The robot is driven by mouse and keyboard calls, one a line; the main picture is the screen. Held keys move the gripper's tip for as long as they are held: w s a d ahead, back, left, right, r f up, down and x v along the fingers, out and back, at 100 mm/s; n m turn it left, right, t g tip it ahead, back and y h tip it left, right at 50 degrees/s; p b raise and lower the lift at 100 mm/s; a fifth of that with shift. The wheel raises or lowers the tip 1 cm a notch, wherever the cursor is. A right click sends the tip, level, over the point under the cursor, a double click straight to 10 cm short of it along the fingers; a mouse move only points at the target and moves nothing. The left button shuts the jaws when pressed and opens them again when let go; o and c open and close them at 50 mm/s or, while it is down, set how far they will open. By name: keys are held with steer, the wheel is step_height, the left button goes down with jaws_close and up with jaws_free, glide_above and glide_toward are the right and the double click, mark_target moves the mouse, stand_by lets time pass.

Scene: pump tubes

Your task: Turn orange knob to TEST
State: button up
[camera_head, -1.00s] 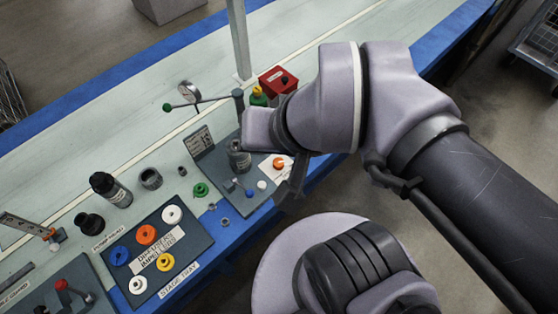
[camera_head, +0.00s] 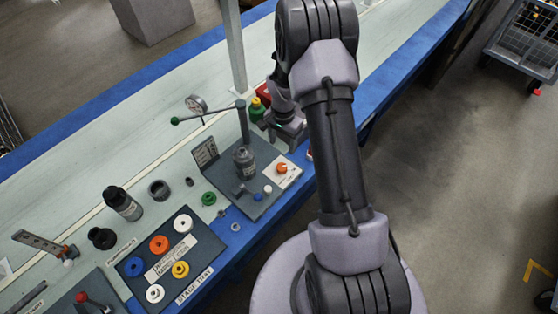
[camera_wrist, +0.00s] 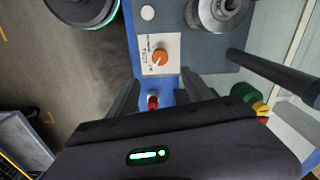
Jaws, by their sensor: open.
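The orange knob (camera_head: 282,169) sits on a white labelled plate (camera_head: 289,178) at the right end of the dark pump base. In the wrist view the knob (camera_wrist: 160,57) shows from above, with a small pale mark on its lower right; the plate's lettering is too small to read. My gripper (camera_head: 288,133) is beyond the knob in the head view, apart from it.
A grey cylinder (camera_head: 245,159) and a lever post (camera_head: 242,120) stand on the base. A green bottle with a yellow cap (camera_head: 257,110) is close to my gripper. A small red-topped item (camera_wrist: 152,102) is below the knob in the wrist view. A tray of coloured rings (camera_head: 190,242) lies left.

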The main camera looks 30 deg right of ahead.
mark_target(282, 166)
step_height(282, 166, down, 14)
steer(key=b, duration=0.3)
steer(key=shift+f+b, duration=0.15)
steer(key=shift+b, duration=0.25)
steer(key=shift+c, duration=0.5)
jaws_close()
steer(key=m+b, duration=0.2)
steer(key=m, duration=0.3)
steer(key=shift+b, duration=0.4)
steer(key=m+b, duration=0.2)
steer(key=m, duration=0.3)
steer(key=shift+m, duration=0.3)
steer(key=shift+b, duration=0.3)
